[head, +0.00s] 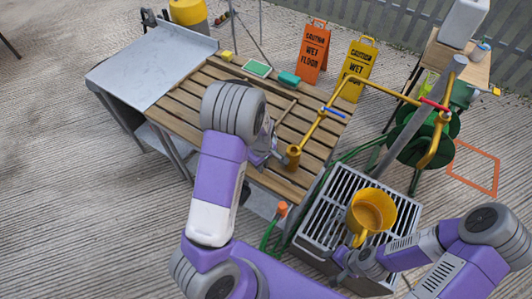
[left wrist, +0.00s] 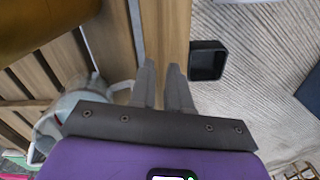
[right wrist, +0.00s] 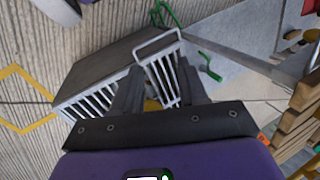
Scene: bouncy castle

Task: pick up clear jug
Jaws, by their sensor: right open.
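A pale, see-through jug (left wrist: 72,105) with a handle stands on the slatted wooden top at the left of the left wrist view. In the head view my left arm mostly hides it. My left gripper (left wrist: 161,68) points down beside the jug, on its handle side. Its fingers are a little apart with nothing between them. In the head view the left gripper (head: 268,153) is partly hidden by its wrist. My right gripper (head: 346,262) is open beside the metal grate, near a yellow jug (head: 371,210). It also shows in the right wrist view (right wrist: 162,72).
The slatted table (head: 185,108) adjoins a grey metal top (head: 150,65). A yellow pipe tap (head: 293,152) rises at the table's right edge. The yellow jug stands on the slotted grate (head: 338,190). Orange (head: 313,50) and yellow (head: 357,68) caution signs stand behind. A green hose lies near the grate.

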